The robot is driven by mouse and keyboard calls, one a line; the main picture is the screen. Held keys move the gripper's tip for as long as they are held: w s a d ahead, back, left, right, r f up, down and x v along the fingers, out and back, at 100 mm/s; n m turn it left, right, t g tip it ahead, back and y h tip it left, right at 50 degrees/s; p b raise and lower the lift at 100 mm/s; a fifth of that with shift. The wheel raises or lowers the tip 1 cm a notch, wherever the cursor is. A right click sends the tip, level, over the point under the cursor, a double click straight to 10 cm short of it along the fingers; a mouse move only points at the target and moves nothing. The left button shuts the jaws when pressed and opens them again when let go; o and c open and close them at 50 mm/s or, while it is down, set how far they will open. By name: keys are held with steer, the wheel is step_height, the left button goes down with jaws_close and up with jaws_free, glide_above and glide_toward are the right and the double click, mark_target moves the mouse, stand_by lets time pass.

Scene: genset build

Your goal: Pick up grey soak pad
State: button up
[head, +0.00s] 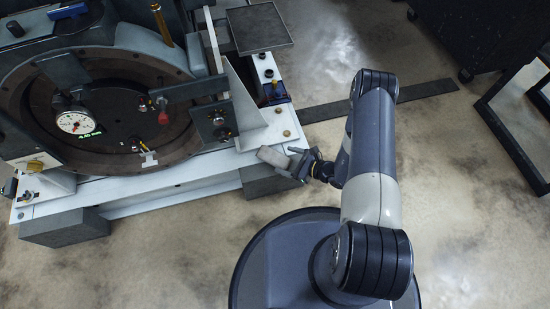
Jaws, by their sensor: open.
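A small light grey block (273,157), which looks like the grey soak pad, is at the right front corner of the white machine base, by its edge. My gripper (291,161) reaches in from the right with its jaws open at the right end of this block. From this angle I cannot tell whether the fingers touch the block or straddle its end. The fingers are small and partly hidden by my own wrist.
The white base rail (180,180) carries a large round housing (110,95) with a dial gauge (75,122). A white upright bracket (240,105) stands just behind the block. A flat grey plate (259,27) is farther back. A dark strip (385,100) lies on the floor.

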mark_target(277, 158)
steer(key=shift+w+a+f, duration=0.25)
steer(key=shift+a, duration=0.05)
steer(key=b+x, duration=0.2)
steer(key=x, duration=0.2)
steer(key=shift+a+f, duration=0.25)
steer(key=shift+a, duration=0.15)
steer(key=c, duration=1.1)
steer(key=shift+c, duration=0.2)
steer(key=shift+r, duration=0.15)
